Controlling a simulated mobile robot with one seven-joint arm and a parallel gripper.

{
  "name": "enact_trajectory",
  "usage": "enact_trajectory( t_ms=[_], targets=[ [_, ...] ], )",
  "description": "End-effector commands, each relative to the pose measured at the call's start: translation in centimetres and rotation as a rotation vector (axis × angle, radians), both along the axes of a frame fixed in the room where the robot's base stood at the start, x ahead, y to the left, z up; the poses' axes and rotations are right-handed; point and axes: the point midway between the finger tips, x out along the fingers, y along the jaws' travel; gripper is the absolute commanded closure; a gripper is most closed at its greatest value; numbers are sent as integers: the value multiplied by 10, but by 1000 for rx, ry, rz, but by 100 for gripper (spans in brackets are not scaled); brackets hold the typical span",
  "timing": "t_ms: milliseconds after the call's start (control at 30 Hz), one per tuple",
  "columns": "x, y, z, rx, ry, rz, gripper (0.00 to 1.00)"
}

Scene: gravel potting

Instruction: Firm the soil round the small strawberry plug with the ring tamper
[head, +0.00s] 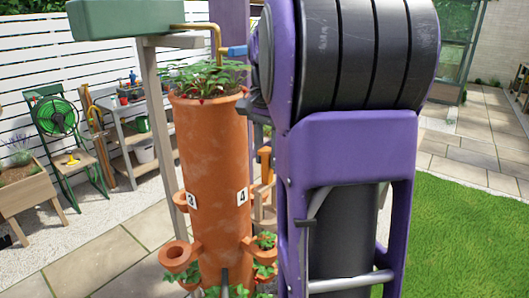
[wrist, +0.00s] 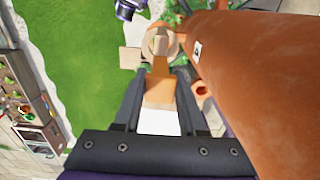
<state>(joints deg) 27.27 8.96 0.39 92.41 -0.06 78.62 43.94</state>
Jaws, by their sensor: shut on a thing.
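My gripper (wrist: 160,76) is shut on the ring tamper (wrist: 160,92), seen in the wrist view. The tamper has an orange-brown handle between my two dark fingers and a round tan end (wrist: 160,41) beyond the fingertips. It is held beside the terracotta tower planter (wrist: 255,70). In the head view my purple arm hides most of the gripper; part of an orange handle (head: 265,164) shows right of the tower (head: 212,140). Small leafy plants grow in side pockets (head: 265,241) low on the tower. I cannot tell which plant is the small strawberry plug, and its soil is hidden.
An empty-looking terracotta pocket (head: 180,256) sticks out at the tower's lower left. Strawberry plants (head: 208,76) fill the top. A brass pipe (head: 214,36) hangs over it. A grey bench (head: 135,130) stands behind at left. Lawn (head: 470,210) lies open to the right.

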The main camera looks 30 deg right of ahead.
Motion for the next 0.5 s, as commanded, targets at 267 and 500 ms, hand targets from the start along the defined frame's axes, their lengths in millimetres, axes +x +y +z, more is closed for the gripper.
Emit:
enact_trajectory(
  t_ms=[267,500],
  targets=[
    [0,0,-35,0,0,1,100],
    [0,0,-61,0,0,1,100]
  ],
)
